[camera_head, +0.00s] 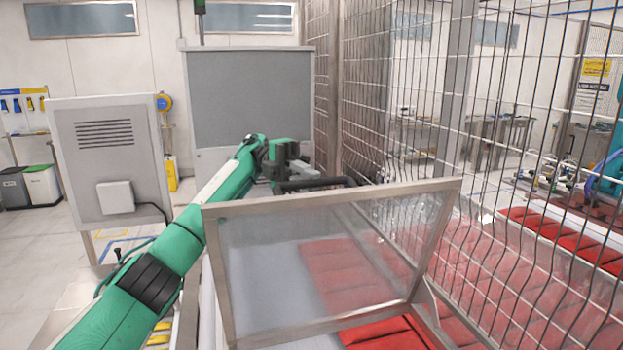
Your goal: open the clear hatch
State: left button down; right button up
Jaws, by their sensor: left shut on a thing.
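The clear hatch (285,275) is a see-through panel in a metal frame. It stands tilted up in the middle of the head view, and red packs (385,333) show below and through it. My green left arm reaches from the lower left to behind the hatch's upper edge. My left gripper (292,176) is there, shut on what looks like the black handle (318,184) of the hatch. Its fingertips are small and partly hidden, so the exact grip is hard to see. My right gripper is out of view.
A wire mesh fence (490,150) runs along the right side, close to the hatch. A grey cabinet (250,95) stands behind my left gripper. A grey vented box (105,150) stands at the left. Open floor shows at the far left.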

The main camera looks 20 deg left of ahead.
pick_arm(q)
jog(key=shift+w+a, duration=0.15)
jog(key=shift+w, duration=0.1)
jog(key=c, duration=1.4)
grip_release()
